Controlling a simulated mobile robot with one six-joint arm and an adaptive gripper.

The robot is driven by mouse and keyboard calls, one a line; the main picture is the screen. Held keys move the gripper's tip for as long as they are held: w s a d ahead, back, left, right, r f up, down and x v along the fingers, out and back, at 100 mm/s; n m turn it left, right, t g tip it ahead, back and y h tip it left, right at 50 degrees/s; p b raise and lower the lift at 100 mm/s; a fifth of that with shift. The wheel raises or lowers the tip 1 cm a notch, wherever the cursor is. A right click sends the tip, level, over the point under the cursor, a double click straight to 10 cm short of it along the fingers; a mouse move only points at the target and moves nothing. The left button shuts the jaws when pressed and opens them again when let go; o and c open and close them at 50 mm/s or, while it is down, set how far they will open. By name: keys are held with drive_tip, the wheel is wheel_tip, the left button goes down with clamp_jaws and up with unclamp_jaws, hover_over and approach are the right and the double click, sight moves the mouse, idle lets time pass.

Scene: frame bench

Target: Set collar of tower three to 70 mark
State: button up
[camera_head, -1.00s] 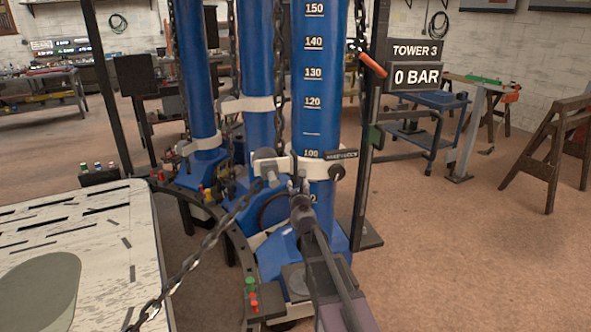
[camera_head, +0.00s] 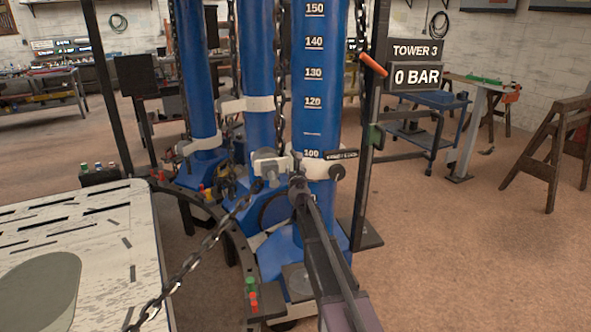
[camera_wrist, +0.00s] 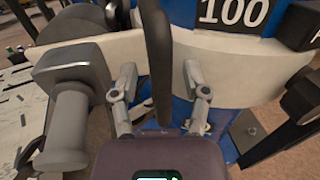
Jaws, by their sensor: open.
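Tower three is the front blue column (camera_head: 321,90) with a white number scale, beside a sign (camera_head: 415,50) reading TOWER 3. Its white collar (camera_head: 309,168) wraps the column just below the 100 mark. The collar also shows in the wrist view (camera_wrist: 235,68), with the 100 label right above it. The 70 mark is not visible. My gripper (camera_head: 297,183) is in front of the collar. In the wrist view my gripper (camera_wrist: 159,72) is open, with one finger on each side of a dark upright bar (camera_wrist: 158,45). Contact with the bar cannot be told.
A grey knob-like part (camera_wrist: 72,110) juts out left of my gripper. A display (camera_head: 417,77) reads 0 BAR. A chain (camera_head: 200,250) hangs across the front left. Two more blue towers (camera_head: 258,70) stand left.

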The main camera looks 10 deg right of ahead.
drive_tip(key=shift+d, duration=0.1)
clamp_jaws()
drive_tip(key=shift+f, duration=0.1)
wheel_tip(320, 180, down, 30)
drive_tip(key=b, duration=3)
unclamp_jaws()
